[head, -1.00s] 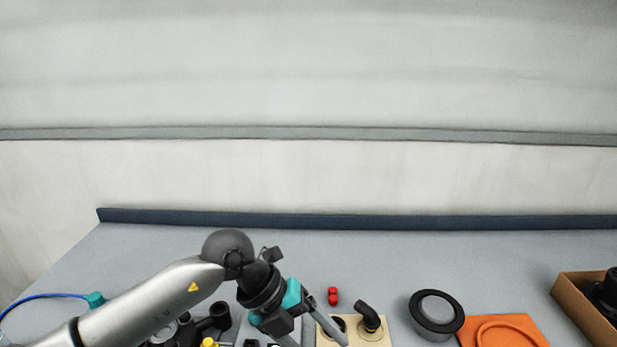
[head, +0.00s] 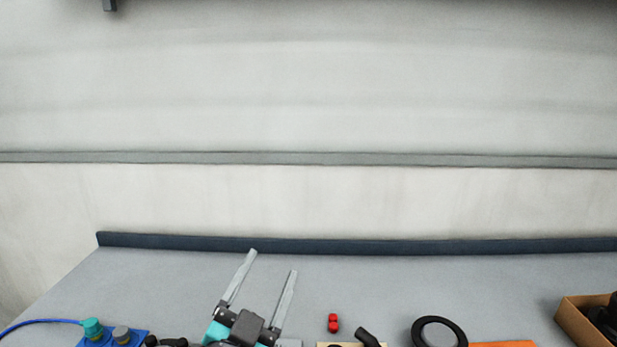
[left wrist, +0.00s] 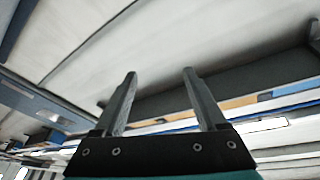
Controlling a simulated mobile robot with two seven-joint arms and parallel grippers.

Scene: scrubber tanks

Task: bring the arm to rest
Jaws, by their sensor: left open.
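My left gripper (head: 272,262) shows at the bottom middle of the head view, over the grey bench. Its two long grey fingers stand apart and point toward the back wall, with nothing between them. In the left wrist view the fingers (left wrist: 160,72) are also spread and empty, with pale wall and a dark ledge beyond. The rest of the left arm is out of the head picture. My right gripper is in neither view.
The bench (head: 190,275) is clear along its dark back edge strip (head: 300,245). Along the front lie a blue block with knobs (head: 92,328), small red pieces (head: 333,323), a black elbow (head: 367,337), a black ring (head: 438,322), an orange mat (head: 503,344) and a cardboard box (head: 572,318).

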